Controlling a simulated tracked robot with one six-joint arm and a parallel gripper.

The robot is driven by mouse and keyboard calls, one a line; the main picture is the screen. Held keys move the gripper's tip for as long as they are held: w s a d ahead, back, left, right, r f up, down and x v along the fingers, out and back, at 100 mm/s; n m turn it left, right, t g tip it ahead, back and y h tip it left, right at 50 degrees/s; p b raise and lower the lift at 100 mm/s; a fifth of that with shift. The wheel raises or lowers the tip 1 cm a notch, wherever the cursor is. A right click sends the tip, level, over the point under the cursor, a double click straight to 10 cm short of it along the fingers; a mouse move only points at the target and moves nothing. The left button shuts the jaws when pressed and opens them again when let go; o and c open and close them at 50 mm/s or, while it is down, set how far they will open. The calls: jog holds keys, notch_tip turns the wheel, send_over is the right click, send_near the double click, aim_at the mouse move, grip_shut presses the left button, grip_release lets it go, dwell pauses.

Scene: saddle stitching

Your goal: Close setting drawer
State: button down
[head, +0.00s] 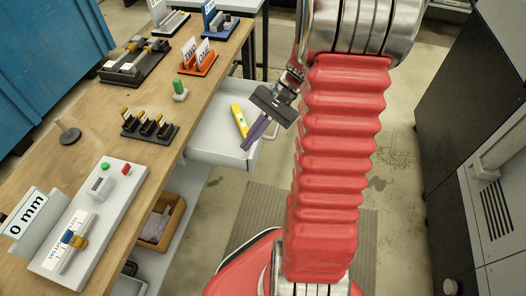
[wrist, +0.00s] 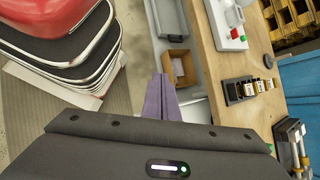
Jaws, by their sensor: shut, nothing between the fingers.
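The setting drawer (head: 208,150) is a light grey tray that stands pulled out from under the wooden bench, in the middle of the head view. A yellow tool with a green patch (head: 239,120) lies inside it. My gripper (head: 246,147) has purple fingers and is over the right part of the drawer, shut and empty. Whether the fingers touch the drawer I cannot tell. In the wrist view my gripper (wrist: 161,82) points toward the bench side, and a strip of the light grey drawer (wrist: 193,110) shows beside the fingers, mostly hidden by the gripper body.
A cardboard box (head: 163,218) sits on the shelf below.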

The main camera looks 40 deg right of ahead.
jog(key=d+f+m+t+y, duration=0.45)
jog(key=d+f+m, duration=0.25)
jog(key=d+f, duration=0.35)
jog(key=m+t+h, duration=0.2)
jog(key=m+t, duration=0.7)
send_near(257, 153)
jog(key=v, duration=0.8)
jog(key=shift+w+d, duration=0.1)
jog(key=shift+w, duration=0.1)
jog(key=shift+n, duration=0.3)
jog(key=x, duration=1.4)
jog(key=shift+w+f, duration=0.1)
jog(key=shift+f, duration=0.05)
